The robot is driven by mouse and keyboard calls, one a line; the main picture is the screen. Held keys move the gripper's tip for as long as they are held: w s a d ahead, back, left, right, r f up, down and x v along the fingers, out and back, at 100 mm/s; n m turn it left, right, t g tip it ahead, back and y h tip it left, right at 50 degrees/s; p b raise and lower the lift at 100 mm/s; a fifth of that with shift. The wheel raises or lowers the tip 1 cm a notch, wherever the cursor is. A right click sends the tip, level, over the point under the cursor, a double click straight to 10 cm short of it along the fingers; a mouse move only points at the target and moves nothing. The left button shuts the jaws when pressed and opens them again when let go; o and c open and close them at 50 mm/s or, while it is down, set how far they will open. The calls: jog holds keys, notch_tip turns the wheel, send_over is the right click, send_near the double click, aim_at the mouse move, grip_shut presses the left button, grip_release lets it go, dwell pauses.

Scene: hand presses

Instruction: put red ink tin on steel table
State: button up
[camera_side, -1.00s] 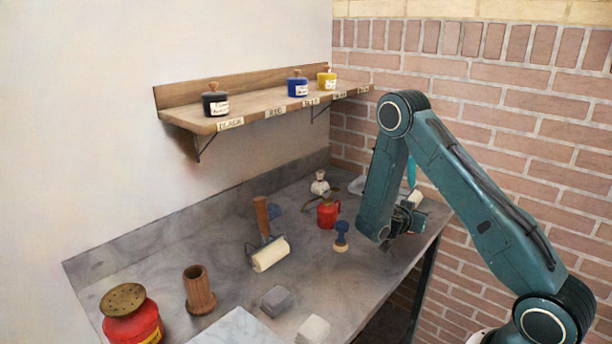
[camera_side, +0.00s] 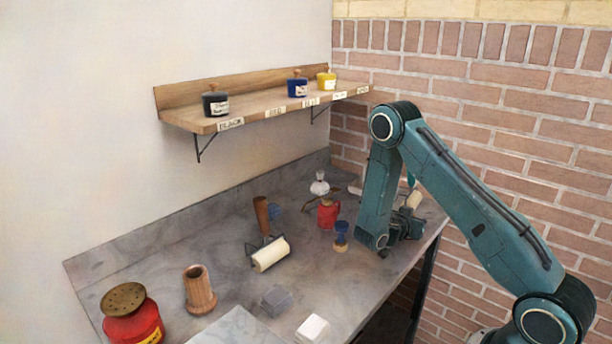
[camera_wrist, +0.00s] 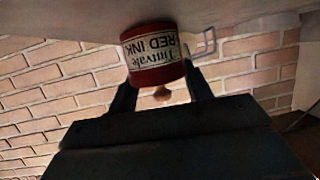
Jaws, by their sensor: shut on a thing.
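The red ink tin (camera_wrist: 153,58) shows in the wrist view, upside down in that picture, with a "RED INK" label and a wooden knob. My gripper (camera_wrist: 160,85) is shut on it, one finger on each side. The steel table (camera_wrist: 60,18) spans the top of that view, right by the tin's base; I cannot tell whether they touch. In the side view the table (camera_side: 200,240) is grey, and my gripper (camera_side: 400,228) is low over its right end. The tin is hidden there behind my arm.
The shelf (camera_side: 265,108) holds black (camera_side: 215,102), blue (camera_side: 297,87) and yellow (camera_side: 326,80) tins. On the table are a red can (camera_side: 327,214), a blue-handled stamp (camera_side: 341,236), a roller (camera_side: 270,254), a wooden cup (camera_side: 199,290) and a large red pot (camera_side: 132,315).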

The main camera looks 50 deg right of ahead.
jog(key=shift+f, duration=0.65)
jog(key=o, duration=1.3)
jog(key=shift+c, duration=0.2)
jog(key=shift+d+r, duration=0.1)
jog(key=shift+r, duration=0.5)
jog(key=v, duration=1.2)
jog(key=shift+r, duration=0.2)
jog(key=shift+r, duration=0.15)
